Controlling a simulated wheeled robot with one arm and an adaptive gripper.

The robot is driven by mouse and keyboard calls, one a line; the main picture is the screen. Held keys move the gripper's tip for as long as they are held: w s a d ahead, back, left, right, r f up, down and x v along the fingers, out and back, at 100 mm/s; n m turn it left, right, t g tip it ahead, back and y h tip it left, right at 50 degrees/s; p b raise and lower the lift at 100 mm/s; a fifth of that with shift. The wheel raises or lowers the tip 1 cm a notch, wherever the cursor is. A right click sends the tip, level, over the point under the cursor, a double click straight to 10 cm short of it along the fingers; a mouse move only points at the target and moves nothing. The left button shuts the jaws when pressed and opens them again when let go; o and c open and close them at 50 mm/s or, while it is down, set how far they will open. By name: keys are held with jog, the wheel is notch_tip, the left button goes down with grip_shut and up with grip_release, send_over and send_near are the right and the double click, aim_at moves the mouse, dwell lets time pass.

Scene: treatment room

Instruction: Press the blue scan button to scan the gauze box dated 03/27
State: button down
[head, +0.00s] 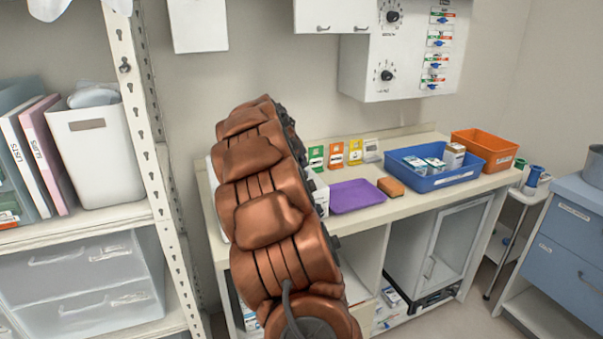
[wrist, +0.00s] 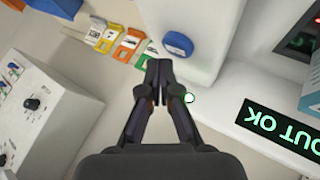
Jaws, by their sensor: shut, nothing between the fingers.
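The round blue button (wrist: 178,44) sits on a white housing (wrist: 205,22) in the wrist view. My gripper (wrist: 159,66) is shut and empty. Its fingertips appear just beside the button, with a small gap in the picture; I cannot tell the depth between them. In the head view my arm hides the gripper, the button and most of the housing. A white box with a teal edge (wrist: 311,92) shows at the wrist view's right edge; I cannot read a date on it. Several small boxes stand in the blue bin (head: 432,178), their dates too small to read.
A dark display (wrist: 278,130) reads "OUT OK" upside down. Coloured cards (head: 336,155) stand along the wall. A purple tray (head: 356,196), an orange-brown block (head: 391,188) and an orange bin (head: 486,150) are on the counter. A metal shelf post (head: 150,150) stands left of my arm.

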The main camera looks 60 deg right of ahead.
jog(key=shift+r, duration=0.1)
jog(key=shift+w+r+p, duration=0.15)
jog(key=shift+r+p, duration=0.5)
jog(key=shift+r, duration=1.8)
